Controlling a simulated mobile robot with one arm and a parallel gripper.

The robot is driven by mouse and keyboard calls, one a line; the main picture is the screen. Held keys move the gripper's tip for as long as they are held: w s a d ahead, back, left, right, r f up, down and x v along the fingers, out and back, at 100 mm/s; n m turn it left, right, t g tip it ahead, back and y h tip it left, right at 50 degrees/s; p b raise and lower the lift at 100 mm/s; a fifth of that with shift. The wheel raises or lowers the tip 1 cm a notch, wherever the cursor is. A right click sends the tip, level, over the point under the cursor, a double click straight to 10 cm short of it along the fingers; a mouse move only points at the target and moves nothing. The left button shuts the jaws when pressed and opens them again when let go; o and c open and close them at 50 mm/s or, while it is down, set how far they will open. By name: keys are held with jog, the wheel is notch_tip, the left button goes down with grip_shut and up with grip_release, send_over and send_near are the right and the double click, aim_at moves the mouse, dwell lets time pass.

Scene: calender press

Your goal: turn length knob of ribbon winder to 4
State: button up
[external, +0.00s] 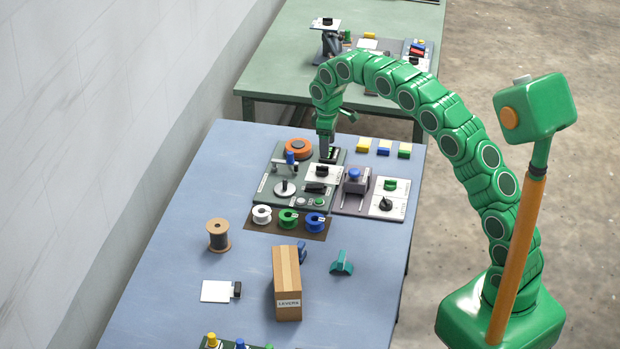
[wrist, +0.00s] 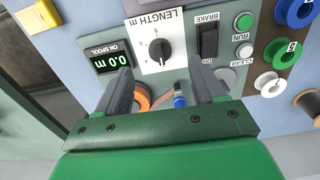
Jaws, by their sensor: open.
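The ribbon winder (external: 262,193) is a grey-green panel on the blue table in the external view. Its length knob (wrist: 157,49) is black on a white plate marked LENGTH m in the wrist view; the knob also shows in the external view (external: 322,170). The dial numbers and the pointer's setting are too small to read surely. My gripper (wrist: 163,78) is open and empty, pointing down over the panel. The knob shows beyond the gap between its fingers, apart from them. In the external view my gripper (external: 326,151) is just behind the knob.
A black BRAKE switch (wrist: 208,41), a green RUN button (wrist: 244,21) and a CLEAR button sit beside the knob. An orange disc (external: 298,148) and a blue-topped post (external: 290,158) stand close to my gripper. Coloured spools (external: 288,218) lie in front.

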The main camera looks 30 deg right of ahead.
aim_at(322, 166)
jog(key=shift+w+a+f, duration=0.4)
jog(key=shift+w+f, duration=0.2)
jog(key=shift+w, duration=0.05)
jog(key=shift+f, duration=3.9)
jog(key=c, duration=1.1)
jog(key=shift+o, duration=0.2)
jog(key=m, duration=0.5)
jog(key=shift+r+m, duration=0.1)
jog(key=shift+m, duration=0.3)
jog(key=m, duration=0.5)
jog(key=shift+m, duration=0.4)
